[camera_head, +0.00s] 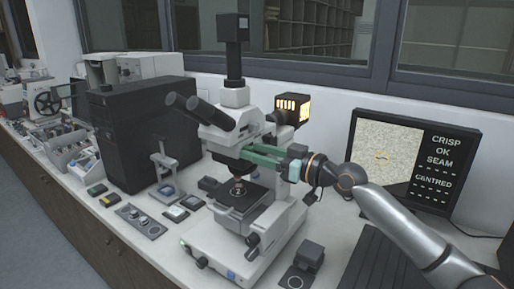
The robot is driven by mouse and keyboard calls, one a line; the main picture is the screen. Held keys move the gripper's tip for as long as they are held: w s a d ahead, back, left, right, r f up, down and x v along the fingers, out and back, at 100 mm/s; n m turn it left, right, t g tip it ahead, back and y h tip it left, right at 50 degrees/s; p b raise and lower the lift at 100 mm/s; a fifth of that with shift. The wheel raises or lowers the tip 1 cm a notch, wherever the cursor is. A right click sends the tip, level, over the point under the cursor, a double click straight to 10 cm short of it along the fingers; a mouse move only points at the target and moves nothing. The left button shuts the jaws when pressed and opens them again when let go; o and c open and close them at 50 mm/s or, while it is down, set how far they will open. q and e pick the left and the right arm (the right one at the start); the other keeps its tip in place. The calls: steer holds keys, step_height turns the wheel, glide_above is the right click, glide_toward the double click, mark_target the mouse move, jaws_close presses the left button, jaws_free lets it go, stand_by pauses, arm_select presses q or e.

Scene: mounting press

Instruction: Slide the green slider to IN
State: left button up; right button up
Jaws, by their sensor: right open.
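The green slider (262,157) is a long green bar at the side of the microscope (236,120), below the head and above the dark stage (240,197). My right gripper (286,162) comes in from the right and is at the slider's right end. Its jaws are open, with the slider's end close to or between them; I cannot tell whether they touch it. The jaws partly hide that end, and any IN marking is too small to read. My left gripper is not in view.
A monitor (399,160) reading CRISP, OK, SEAM, CENTRED stands at the right behind my right arm. A lit lamp housing (291,108) is behind the microscope. A black tower (145,130) and small bench items stand left. A small dark block (309,254) is in front.

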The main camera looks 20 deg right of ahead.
steer(key=shift+w+a, duration=0.1)
steer(key=shift+w, duration=0.05)
steer(key=shift+c, duration=0.2)
jaws_close()
stand_by(1.2)
